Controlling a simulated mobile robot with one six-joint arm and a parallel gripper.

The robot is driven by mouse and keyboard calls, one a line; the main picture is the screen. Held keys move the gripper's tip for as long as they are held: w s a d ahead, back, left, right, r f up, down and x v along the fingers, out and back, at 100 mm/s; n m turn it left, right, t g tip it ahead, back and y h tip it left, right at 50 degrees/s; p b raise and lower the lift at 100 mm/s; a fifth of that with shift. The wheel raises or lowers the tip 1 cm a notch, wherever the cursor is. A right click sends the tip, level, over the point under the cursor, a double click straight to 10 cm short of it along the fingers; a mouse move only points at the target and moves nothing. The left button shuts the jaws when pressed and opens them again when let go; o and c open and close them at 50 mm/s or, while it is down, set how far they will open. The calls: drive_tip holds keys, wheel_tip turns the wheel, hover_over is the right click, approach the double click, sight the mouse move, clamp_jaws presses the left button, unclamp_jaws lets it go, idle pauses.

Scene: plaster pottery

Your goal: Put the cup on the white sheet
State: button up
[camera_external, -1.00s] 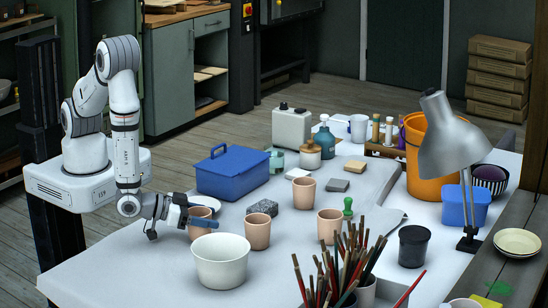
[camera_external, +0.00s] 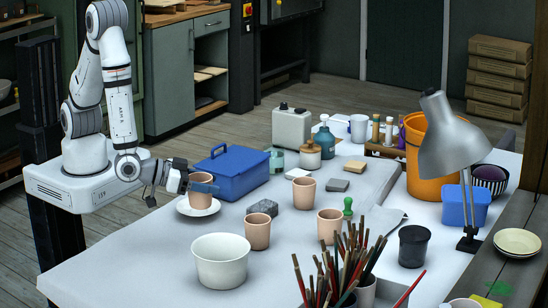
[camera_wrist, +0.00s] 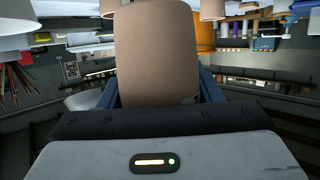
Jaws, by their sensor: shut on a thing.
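My gripper (camera_external: 200,187) is shut on a terracotta-pink cup (camera_external: 202,200), held upright at the left part of the table. In the external view the cup overlaps a white saucer (camera_external: 184,209); it appears raised, but I cannot tell the exact gap. In the wrist view the cup (camera_wrist: 156,50) fills the middle between the blue fingers. A pale sheet (camera_external: 382,221) lies on the right part of the table, partly hidden by brushes.
Other similar cups (camera_external: 257,232) stand mid-table. A white bowl (camera_external: 220,262) is at the front, a blue toolbox (camera_external: 232,174) just behind my gripper. Brushes (camera_external: 345,262) and a grey lamp (camera_external: 450,140) stand to the right. A grey stone block (camera_external: 262,207) lies near the cups.

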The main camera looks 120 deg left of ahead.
drive_tip(key=w+a+b, duration=0.1)
drive_tip(key=w+a, duration=0.2)
drive_tip(key=a, duration=1.2)
drive_tip(key=w+a+b, duration=0.2)
drive_tip(key=w+a, duration=0.1)
drive_tip(key=a, duration=1.3)
drive_tip(key=s+a+n+g+y+b, duration=0.1)
drive_tip(key=s+a, duration=0.9)
drive_tip(key=a, duration=0.3)
drive_tip(key=s+a+b, duration=0.1)
drive_tip(key=s+a, duration=1)
drive_tip(key=a, duration=0.3)
drive_tip(key=shift+s+f+p, duration=0.15)
drive_tip(key=shift+f+p, duration=0.1)
drive_tip(key=shift+f, duration=2.2)
drive_tip(key=shift+s+f+p, duration=0.15)
drive_tip(key=shift+f+p, duration=0.05)
drive_tip(key=shift+f, duration=2.2)
drive_tip(key=shift+f+b, duration=0.2)
drive_tip(key=shift+b, duration=0.1)
drive_tip(key=o, duration=1)
drive_tip(key=shift+o, duration=0.2)
